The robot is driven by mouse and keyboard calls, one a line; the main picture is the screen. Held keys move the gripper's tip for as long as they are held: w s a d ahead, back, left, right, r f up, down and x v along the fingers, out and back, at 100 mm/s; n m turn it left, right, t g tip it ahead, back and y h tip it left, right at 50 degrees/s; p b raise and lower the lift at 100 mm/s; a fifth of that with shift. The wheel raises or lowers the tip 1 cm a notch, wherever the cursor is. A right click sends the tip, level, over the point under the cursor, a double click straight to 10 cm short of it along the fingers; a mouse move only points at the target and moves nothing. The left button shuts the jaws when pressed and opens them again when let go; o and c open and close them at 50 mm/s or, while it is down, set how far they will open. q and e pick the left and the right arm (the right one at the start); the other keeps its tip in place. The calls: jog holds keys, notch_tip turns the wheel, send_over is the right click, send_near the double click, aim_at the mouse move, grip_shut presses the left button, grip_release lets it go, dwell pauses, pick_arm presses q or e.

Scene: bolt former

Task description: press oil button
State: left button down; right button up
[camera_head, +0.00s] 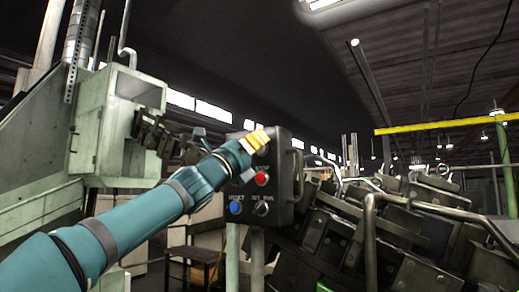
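A dark control box (284,165) stands on posts in the middle of the view. Its face carries a red button (262,179), a blue button (236,208) labelled RESET, and a black selector knob (261,209). I cannot make out a button labelled oil; the upper part of the face is partly covered by my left gripper. My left gripper (254,141) has yellowish fingertips and is in front of the upper face of the box. I cannot tell whether it touches the box or whether its fingers are apart. My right gripper is not in view.
A pale green machine housing (105,115) stands at the left. A heap of dark metal machine parts with bent pipes (400,235) fills the right, close to the box. A small dark table (192,255) stands below and behind the arm. A yellow beam (440,125) runs overhead.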

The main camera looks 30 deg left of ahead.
pick_arm(q)
jog(key=shift+w, duration=0.35)
dwell(0.5)
jog(key=shift+s, duration=0.9)
jog(key=shift+b, duration=0.3)
jog(key=s, duration=0.2)
jog(key=s+b, duration=0.1)
jog(key=s, duration=0.2)
jog(key=shift+a, duration=0.2)
dwell(0.5)
